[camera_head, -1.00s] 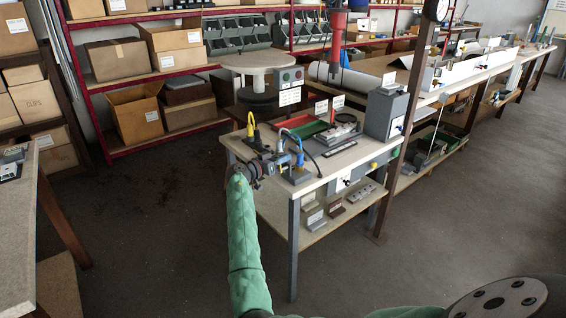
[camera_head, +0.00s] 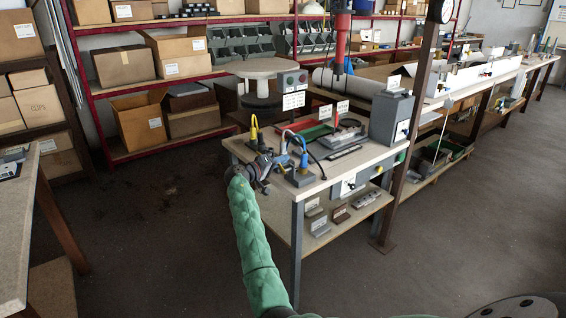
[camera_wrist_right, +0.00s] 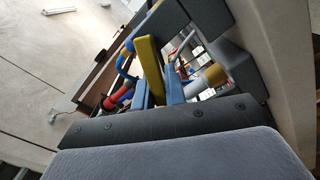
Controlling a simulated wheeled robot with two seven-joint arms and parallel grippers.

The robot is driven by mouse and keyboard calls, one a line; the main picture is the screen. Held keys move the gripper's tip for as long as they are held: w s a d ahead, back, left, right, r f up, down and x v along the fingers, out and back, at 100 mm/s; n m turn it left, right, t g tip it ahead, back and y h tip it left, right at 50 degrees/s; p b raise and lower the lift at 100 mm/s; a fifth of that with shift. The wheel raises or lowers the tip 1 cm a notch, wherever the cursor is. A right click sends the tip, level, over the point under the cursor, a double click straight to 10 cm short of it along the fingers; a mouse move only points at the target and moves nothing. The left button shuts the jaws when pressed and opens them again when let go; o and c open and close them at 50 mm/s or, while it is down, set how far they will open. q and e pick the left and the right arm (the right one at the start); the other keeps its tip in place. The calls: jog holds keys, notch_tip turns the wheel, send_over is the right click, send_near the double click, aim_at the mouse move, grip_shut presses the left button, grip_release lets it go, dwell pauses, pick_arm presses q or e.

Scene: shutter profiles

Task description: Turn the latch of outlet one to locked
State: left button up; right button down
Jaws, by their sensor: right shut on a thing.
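My right gripper (camera_head: 264,163) is at the front left corner of the small workbench (camera_head: 352,163), beside the outlets. In the right wrist view its two blue fingers (camera_wrist_right: 157,93) are shut on a yellow bar (camera_wrist_right: 149,66), which looks like a latch lever. A yellow plug (camera_head: 254,131) with a cable stands upright just behind the gripper. A blue plug (camera_head: 303,160) stands on a dark grey outlet box (camera_head: 300,177) just right of it. The gripper hides part of the outlet, so I cannot tell its number or the latch's position. My left gripper is out of view.
The floor (camera_head: 160,235) at the left is clear.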

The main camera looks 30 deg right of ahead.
jog(key=shift+w+f+n, duration=0.2)
jog(key=shift+f+n, duration=0.1)
jog(key=shift+n, duration=0.6)
jog(key=shift+w+f+n+p, duration=0.1)
jog(key=shift+f+n+p, duration=0.35)
jog(key=shift+n, duration=0.65)
jog(key=shift+f+n, duration=0.2)
jog(key=shift+n, duration=0.6)
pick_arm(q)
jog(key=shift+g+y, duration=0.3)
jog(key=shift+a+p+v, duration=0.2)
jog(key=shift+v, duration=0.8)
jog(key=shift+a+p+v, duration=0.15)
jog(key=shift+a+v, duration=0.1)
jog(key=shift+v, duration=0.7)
pick_arm(e)
jog(key=shift+f+n, duration=0.15)
jog(key=shift+n, duration=0.15)
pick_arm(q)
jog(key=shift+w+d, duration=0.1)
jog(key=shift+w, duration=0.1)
pick_arm(e)
jog(key=c, duration=1.4)
grip_release()
jog(key=shift+w, duration=0.1)
jog(key=shift+c, duration=0.2)
